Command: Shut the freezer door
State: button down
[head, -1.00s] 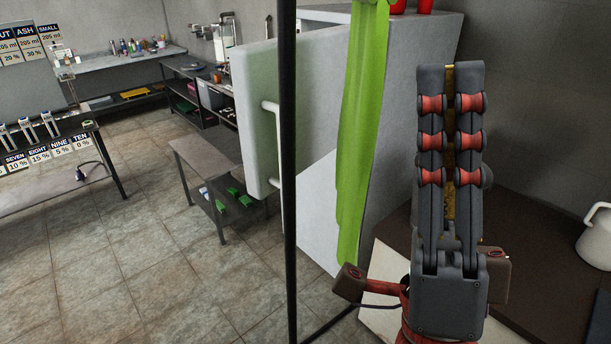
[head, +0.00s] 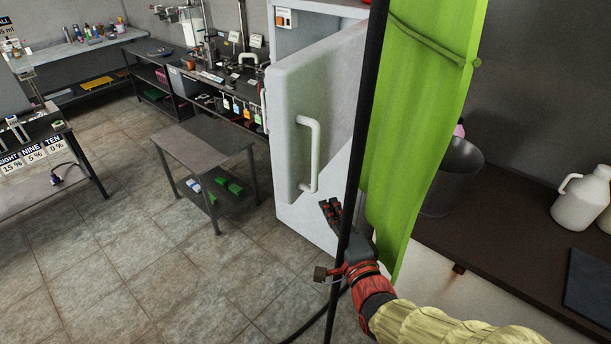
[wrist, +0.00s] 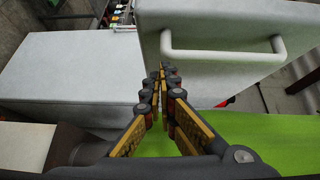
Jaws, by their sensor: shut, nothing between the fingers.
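The white freezer (head: 297,227) stands behind a dark pole in the head view. Its door (head: 335,90) stands open at an angle, with a pale bar handle (head: 314,155) on its face. The door (wrist: 222,85) and its handle (wrist: 222,55) also fill the upper right of the wrist view. My gripper (head: 330,208) is low, just below and right of the handle in the head view, partly behind the pole. In the wrist view my gripper (wrist: 163,75) has its fingertips together and empty, close to the door's near edge. Whether they touch the door I cannot tell.
A thin dark pole (head: 361,130) and a green curtain (head: 415,110) stand close to my arm. A low grey table (head: 203,150) stands left of the freezer. A dark counter (head: 500,240) with a bucket (head: 452,178) and white jug (head: 581,200) is at right.

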jog(key=w+m+h+b, duration=0.1)
jog(key=w, duration=0.9)
jog(key=shift+a+r, duration=0.15)
jog(key=shift+a, duration=0.25)
jog(key=shift+w, duration=0.15)
